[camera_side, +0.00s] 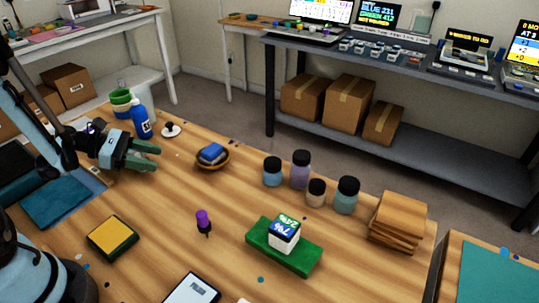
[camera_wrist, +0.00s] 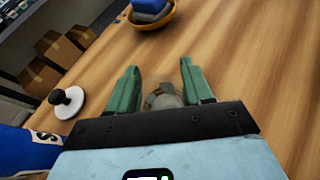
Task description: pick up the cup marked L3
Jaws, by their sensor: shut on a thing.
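My gripper (camera_side: 148,157) is low over the left part of the wooden table in the side view, its green fingers pointing right. In the wrist view my gripper (camera_wrist: 158,75) has its two fingers on either side of a small, greyish, rounded cup-like thing (camera_wrist: 163,98) and is shut on it. The dark gripper body hides its near part. No L3 mark is readable on it, and I cannot tell whether it touches the table. In the side view I cannot make it out behind the fingers.
A blue bottle (camera_side: 141,118) and a white disc with a black knob (camera_side: 170,130) stand close behind my gripper. A bowl (camera_side: 213,164) with a blue block is to the right. Several lidded jars (camera_side: 300,172) and a green block (camera_side: 283,250) stand farther right. The wood before my gripper is clear.

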